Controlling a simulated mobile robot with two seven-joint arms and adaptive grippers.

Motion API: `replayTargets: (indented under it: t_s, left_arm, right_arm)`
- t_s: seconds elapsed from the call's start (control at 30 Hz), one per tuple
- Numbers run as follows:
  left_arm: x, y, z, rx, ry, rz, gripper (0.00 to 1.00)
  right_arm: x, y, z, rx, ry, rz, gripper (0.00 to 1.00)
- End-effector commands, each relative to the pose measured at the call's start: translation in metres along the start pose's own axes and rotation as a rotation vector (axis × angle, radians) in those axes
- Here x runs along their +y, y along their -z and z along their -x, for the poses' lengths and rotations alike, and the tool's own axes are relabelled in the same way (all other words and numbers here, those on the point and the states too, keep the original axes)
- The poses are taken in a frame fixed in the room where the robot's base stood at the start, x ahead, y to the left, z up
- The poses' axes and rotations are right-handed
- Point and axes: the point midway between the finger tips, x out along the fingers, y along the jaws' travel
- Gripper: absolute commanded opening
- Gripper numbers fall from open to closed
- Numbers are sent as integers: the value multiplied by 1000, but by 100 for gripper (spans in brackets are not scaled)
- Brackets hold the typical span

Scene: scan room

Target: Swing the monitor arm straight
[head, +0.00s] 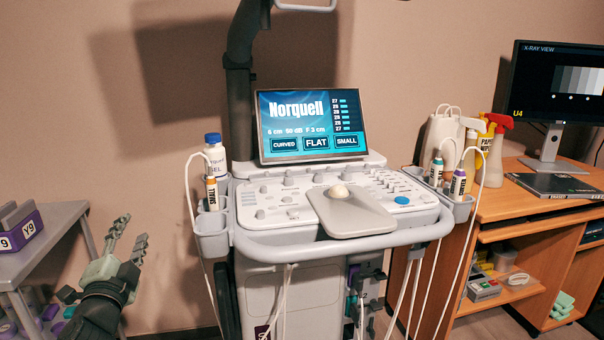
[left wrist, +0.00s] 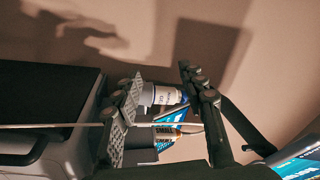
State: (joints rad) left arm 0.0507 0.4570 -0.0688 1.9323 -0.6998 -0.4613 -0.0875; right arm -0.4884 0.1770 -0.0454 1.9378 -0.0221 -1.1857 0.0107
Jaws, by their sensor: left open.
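The ultrasound cart (head: 280,215) stands in the middle of the head view. Its dark monitor arm (head: 240,85) rises behind the touchscreen and bends to the right near the top edge. A light-coloured handle or frame (head: 305,5) shows at the top, mostly cut off, so the monitor itself is hidden. My left gripper (head: 131,230) is open and empty, low to the left of the cart and well below the arm's bend. In the left wrist view its spread fingers (left wrist: 160,82) frame the gel bottle (left wrist: 165,95), which stands beyond them. My right gripper is out of view.
The lit touchscreen (head: 310,125) sits above the control panel. A grey side table (head: 60,218) is at far left, a wooden desk (head: 530,205) at right.

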Motion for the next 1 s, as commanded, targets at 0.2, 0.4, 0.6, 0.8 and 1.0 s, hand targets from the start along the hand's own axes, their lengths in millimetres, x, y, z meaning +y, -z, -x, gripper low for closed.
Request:
replayTargets:
  t_s: [0.2,0.4,0.6,0.8,1.0]
  left_arm:
    - [133,-76,78,-321,-295,252,41]
    - [236,-119,184,-615,-553,427,41]
    - [308,-135,306,-892,-792,555,41]
    - [339,-133,384,-1060,-937,622,41]
    - [344,-131,403,-1100,-972,637,41]
  right_arm:
    - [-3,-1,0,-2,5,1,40]
    - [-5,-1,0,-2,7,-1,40]
    - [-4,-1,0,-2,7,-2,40]
    - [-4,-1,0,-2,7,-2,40]
    - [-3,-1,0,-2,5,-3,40]
